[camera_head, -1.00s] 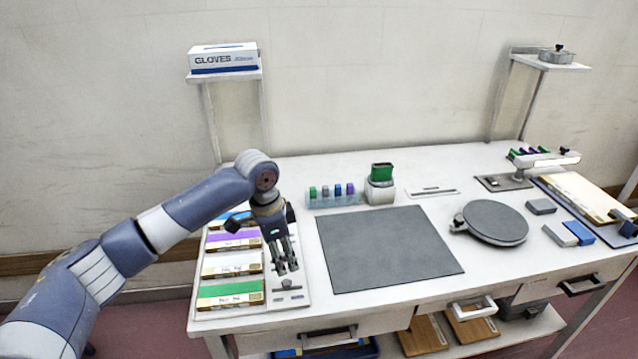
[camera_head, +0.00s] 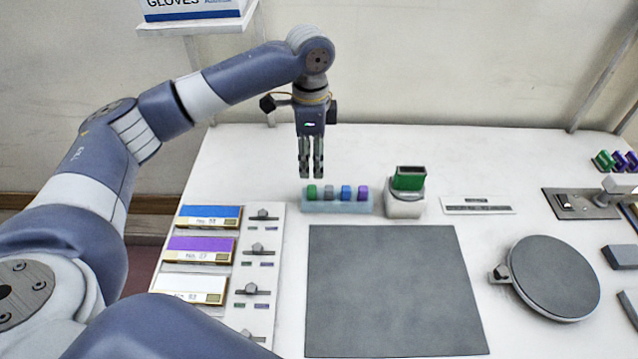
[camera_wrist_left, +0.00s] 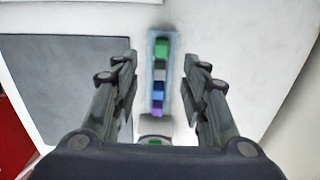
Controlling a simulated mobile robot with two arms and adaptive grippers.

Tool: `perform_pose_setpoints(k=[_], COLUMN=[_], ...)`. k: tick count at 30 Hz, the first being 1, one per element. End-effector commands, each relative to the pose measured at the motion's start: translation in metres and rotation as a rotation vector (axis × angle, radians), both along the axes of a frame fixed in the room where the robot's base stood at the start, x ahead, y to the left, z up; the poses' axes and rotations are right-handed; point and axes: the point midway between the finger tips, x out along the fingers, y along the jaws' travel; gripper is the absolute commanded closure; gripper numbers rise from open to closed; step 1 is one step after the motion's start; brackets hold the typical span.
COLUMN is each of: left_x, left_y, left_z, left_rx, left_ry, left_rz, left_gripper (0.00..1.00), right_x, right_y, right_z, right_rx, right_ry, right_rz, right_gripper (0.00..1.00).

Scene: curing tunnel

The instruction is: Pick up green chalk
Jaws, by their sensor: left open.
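The green chalk (camera_head: 311,192) is the leftmost of a row of short coloured pieces standing in a pale blue holder (camera_head: 340,207) at the back of the table. In the left wrist view the green chalk (camera_wrist_left: 162,47) is at the top end of the row, between and beyond my fingers. My left gripper (camera_head: 311,176) points down just above and behind the green chalk, apart from it as far as I can see. It is open and empty; it also shows in the left wrist view (camera_wrist_left: 160,80). My right gripper is not in view.
Grey, blue and purple pieces (camera_head: 346,192) share the holder. A white block with a green top (camera_head: 405,195) stands just right of it. A dark mat (camera_head: 390,290) lies in front, labelled boxes (camera_head: 200,245) at left, a round grey plate (camera_head: 552,277) at right.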

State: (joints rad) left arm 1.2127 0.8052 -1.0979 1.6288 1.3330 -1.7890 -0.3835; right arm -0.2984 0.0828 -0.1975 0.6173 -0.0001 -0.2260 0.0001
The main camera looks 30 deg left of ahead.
Motion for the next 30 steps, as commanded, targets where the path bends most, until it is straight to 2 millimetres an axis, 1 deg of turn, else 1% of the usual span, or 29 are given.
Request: perform_pose_setpoints(k=[1,3,7,11,16,18,21,24,29,30], left_x=[-0.001,-0.001,0.000,0.001,0.003,0.003,0.003,0.004,0.004,0.004], left_y=[0.001,0.001,0.001,0.001,0.002,0.002,0.003,0.002,0.002,0.002], left_z=[-0.009,-0.020,-0.035,-0.043,-0.066,-0.078,-0.087,-0.091,-0.092,-0.092], left_rx=[0.002,0.001,0.000,0.001,0.002,0.001,0.001,0.000,0.000,0.000], left_ry=[0.003,0.003,0.001,0.000,0.003,0.002,0.000,-0.002,-0.002,-0.002], left_rz=[0.001,0.002,0.003,0.003,0.002,0.001,0.002,0.001,0.001,0.001], left_gripper=[0.59,0.59,0.59,0.59,0.59,0.59,0.59,0.59,0.59,0.64], right_x=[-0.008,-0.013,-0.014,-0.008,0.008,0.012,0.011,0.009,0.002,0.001], right_y=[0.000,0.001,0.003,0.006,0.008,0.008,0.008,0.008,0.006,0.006], right_z=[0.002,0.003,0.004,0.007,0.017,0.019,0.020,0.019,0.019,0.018], right_rx=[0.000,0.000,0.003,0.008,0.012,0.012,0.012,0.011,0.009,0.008], right_ry=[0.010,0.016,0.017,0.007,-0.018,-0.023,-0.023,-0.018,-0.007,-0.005], right_rz=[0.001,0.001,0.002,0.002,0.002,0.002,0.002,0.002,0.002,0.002], right_gripper=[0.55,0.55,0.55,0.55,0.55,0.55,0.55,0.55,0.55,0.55])
